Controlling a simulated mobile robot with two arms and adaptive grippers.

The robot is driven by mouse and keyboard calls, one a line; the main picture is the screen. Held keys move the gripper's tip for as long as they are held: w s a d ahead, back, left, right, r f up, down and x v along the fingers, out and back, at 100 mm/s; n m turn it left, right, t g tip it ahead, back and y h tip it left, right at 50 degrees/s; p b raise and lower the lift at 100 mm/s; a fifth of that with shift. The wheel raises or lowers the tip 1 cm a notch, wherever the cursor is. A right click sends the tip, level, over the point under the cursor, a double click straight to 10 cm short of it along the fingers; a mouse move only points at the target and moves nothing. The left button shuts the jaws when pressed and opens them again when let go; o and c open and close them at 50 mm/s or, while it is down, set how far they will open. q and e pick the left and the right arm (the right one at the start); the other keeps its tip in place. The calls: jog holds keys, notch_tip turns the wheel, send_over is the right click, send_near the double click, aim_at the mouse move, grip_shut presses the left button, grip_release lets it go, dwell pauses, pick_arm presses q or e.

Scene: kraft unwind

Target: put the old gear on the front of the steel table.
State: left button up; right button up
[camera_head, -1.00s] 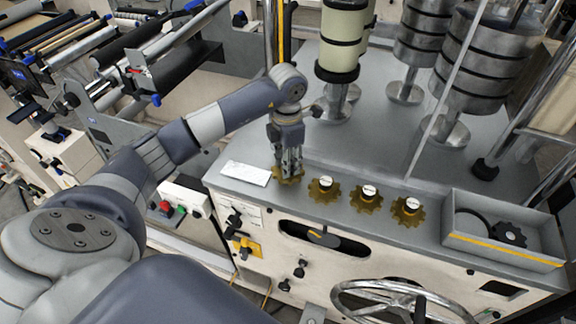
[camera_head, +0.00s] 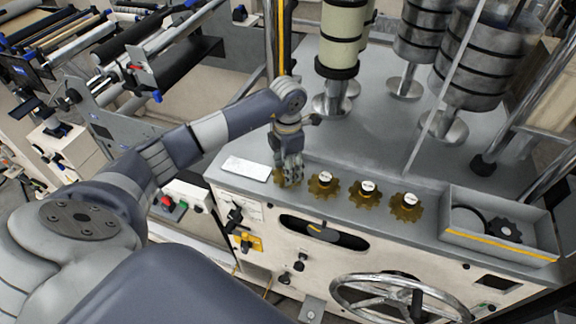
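My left gripper (camera_head: 289,172) points down at the front left of the steel table (camera_head: 370,135), beside a white card. Its fingers are around a brass-coloured gear (camera_head: 288,179), which looks tilted with the gripper and is partly hidden by the fingers. The gripper appears shut on it; whether the gear touches the table is hard to tell. Three similar brass gears with white-topped hubs stand in a row to the right: one (camera_head: 323,185), a second (camera_head: 364,193) and a third (camera_head: 405,206). My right gripper is not in view.
A grey tray (camera_head: 500,245) with a yellow stripe stands at the table's front right, holding a dark gear (camera_head: 504,230) and a dark round part. The white card (camera_head: 247,168) lies at the front left corner. Metal rollers on round bases stand behind.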

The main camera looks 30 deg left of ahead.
pick_arm(q)
jog(key=shift+r, duration=0.1)
notch_tip(320, 180, up, 7)
jog(key=shift+f+b, duration=0.1)
jog(key=shift+b, duration=1.15)
jog(key=shift+r, duration=0.4)
